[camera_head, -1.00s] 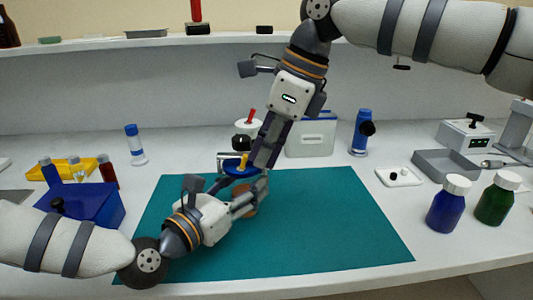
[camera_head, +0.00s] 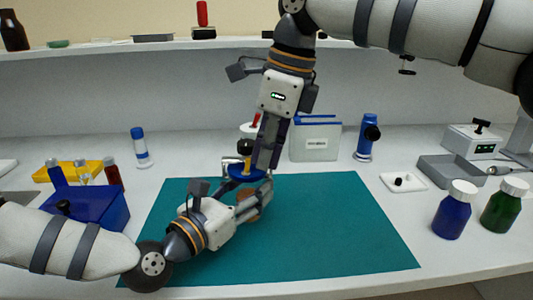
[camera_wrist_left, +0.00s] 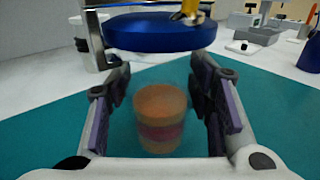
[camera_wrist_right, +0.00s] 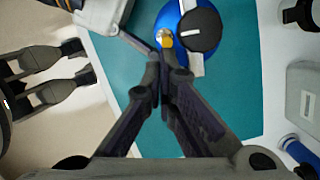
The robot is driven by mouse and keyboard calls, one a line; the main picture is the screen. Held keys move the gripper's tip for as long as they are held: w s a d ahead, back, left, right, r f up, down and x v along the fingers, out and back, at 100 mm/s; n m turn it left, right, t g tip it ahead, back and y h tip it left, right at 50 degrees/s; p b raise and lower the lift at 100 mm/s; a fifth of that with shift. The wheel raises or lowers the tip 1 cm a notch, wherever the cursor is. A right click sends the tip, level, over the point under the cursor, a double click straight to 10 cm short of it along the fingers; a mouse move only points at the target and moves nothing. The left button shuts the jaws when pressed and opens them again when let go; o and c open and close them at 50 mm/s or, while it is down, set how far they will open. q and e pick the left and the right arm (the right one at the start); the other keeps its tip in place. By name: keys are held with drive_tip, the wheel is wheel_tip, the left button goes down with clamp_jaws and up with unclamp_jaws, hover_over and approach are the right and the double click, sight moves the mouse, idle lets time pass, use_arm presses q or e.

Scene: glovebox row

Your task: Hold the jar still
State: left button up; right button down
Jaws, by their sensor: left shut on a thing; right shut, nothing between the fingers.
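The jar (camera_wrist_left: 160,118), brownish with a reddish band, stands upright over the teal mat. It also shows, partly hidden, in the head view (camera_head: 248,212). My left gripper (camera_head: 262,192) has its fingers on both sides of the jar and is shut on it. My right gripper (camera_head: 265,168) is shut and empty, pointing down beside the blue disc. In the right wrist view its fingertips (camera_wrist_right: 160,70) are close to the gold-coloured knob.
A blue bin (camera_head: 90,208) is at left. Blue (camera_head: 455,210) and green (camera_head: 504,206) bottles stand at right. The mat's (camera_head: 345,235) right half is clear.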

drive_tip(key=shift+a+r, duration=0.25)
drive_tip(key=shift+a, duration=0.15)
idle(0.3)
drive_tip(key=shift+w+a+r, duration=0.1)
drive_tip(key=shift+a+r, duration=0.15)
drive_tip(key=shift+a, duration=0.25)
drive_tip(key=shift+a, duration=0.1)
idle(0.7)
drive_tip(key=shift+r, duration=0.15)
idle(1.8)
drive_tip(key=shift+r, duration=0.65)
